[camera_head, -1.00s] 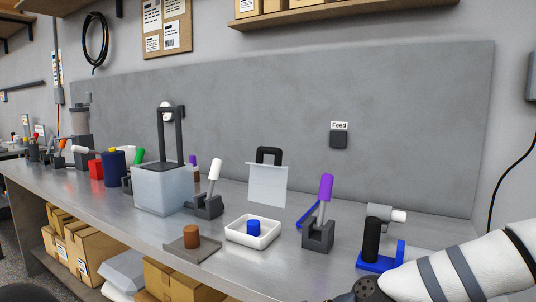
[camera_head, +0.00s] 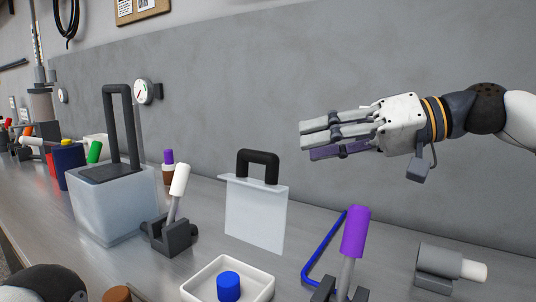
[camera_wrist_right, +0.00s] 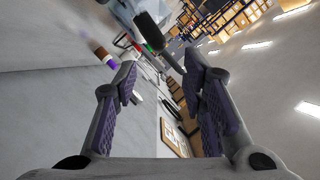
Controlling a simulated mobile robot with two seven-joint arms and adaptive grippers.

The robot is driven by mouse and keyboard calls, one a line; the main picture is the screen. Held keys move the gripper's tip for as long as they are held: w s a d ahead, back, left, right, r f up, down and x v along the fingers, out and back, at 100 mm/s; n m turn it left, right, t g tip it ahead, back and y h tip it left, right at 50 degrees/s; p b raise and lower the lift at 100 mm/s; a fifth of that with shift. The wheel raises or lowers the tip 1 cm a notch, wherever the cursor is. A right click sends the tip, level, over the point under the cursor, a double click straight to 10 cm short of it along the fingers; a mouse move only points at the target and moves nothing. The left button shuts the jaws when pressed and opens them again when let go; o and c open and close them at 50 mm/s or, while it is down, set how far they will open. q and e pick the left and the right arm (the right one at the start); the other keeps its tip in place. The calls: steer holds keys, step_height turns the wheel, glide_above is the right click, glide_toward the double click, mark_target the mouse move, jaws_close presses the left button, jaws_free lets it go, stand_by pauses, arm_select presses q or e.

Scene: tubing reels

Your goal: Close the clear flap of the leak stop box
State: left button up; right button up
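The leak stop box looks to be the open white tray (camera_head: 196,288) at the bottom of the head view, with a blue button (camera_head: 228,287) in it. Its clear flap (camera_head: 254,215) stands upright behind the tray, with a black handle (camera_head: 258,166) on its top edge. My right gripper (camera_head: 309,138) is up and to the right of the flap, fingers pointing left, apart from it and empty. In the right wrist view its fingers (camera_wrist_right: 163,75) are spread with nothing held between them. My left gripper is not in view.
A purple-handled lever (camera_head: 354,232) and a blue bracket (camera_head: 326,246) stand right of the flap. A white-handled lever (camera_head: 179,180) and a frosted bin (camera_head: 112,207) with a tall black handle stand left. A grey holder (camera_head: 434,270) is at the right. The grey wall is behind.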

mark_target(264, 158)
steer(key=x, duration=0.3)
steer(key=b+x, duration=0.1)
steer(key=x, duration=0.5)
steer(key=shift+a+f+b, duration=0.15)
steer(key=shift+f+b, duration=0.25)
steer(key=shift+f, duration=0.1)
steer(key=shift+w+a, duration=0.1)
steer(key=shift+a, duration=0.2)
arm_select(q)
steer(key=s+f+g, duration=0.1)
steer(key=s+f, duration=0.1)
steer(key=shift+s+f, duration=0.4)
arm_select(e)
steer(key=shift+r, duration=0.1)
steer(key=shift+c, duration=0.3)
steer(key=shift+d, duration=0.1)
jaws_close()
